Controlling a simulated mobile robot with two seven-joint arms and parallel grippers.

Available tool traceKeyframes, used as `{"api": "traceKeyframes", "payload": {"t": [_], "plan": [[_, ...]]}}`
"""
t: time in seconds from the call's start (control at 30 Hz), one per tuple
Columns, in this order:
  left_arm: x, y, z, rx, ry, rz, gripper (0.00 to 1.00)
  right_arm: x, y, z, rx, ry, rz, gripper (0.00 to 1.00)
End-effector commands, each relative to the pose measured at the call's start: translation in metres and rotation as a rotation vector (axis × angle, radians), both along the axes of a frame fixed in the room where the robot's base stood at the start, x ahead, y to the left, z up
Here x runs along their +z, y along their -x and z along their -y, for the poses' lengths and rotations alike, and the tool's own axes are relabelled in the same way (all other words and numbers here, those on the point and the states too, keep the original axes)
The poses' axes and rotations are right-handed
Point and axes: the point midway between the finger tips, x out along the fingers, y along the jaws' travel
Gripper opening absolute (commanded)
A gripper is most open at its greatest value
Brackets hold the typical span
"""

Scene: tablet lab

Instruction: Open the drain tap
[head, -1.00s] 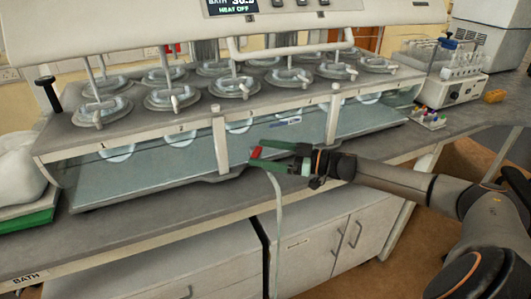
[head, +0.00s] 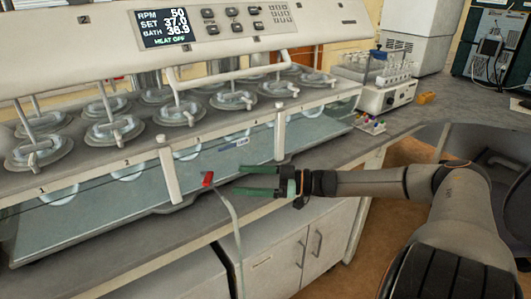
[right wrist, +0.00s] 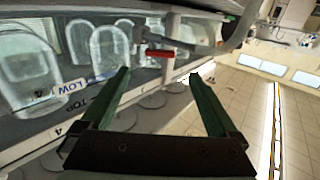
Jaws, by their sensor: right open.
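The drain tap has a red handle (head: 207,180) at the front lower edge of the water bath (head: 105,215). A pale hose (head: 236,235) hangs down from it past the bench edge. My right gripper (head: 239,180) is open and empty, its green fingers pointing left at the tap. The fingertips are a short gap to the right of the red handle. In the right wrist view the red handle (right wrist: 160,53) lies crosswise beyond the two open fingertips (right wrist: 160,74), roughly centred between them. My left gripper is not in view.
Above the bath is a control panel with a lit display (head: 165,27). White posts (head: 168,175) stand along the bath's front, close to the tap. A tube rack device (head: 385,95) and small coloured items (head: 371,125) stand on the bench at right. Cabinets (head: 285,262) are below.

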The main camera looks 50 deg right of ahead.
Motion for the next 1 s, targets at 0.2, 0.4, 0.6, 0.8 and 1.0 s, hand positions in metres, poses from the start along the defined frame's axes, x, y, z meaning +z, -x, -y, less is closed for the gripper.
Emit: {"api": "traceKeyframes", "payload": {"t": [0.2, 0.4, 0.6, 0.8, 1.0], "plan": [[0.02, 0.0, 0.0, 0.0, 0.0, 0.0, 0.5, 0.002, 0.022, 0.016, -0.002, 0.003, -0.007, 0.95], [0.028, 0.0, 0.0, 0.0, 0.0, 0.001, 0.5, 0.001, 0.035, 0.026, -0.001, 0.001, -0.003, 0.95], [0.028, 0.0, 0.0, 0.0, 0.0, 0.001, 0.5, 0.0, 0.037, 0.028, -0.001, 0.001, 0.001, 0.95], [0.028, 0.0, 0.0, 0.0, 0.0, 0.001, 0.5, 0.0, 0.037, 0.027, -0.001, 0.0, 0.0, 0.95], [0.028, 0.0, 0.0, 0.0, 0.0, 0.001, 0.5, 0.0, 0.037, 0.027, -0.001, 0.0, 0.0, 0.95]]}}
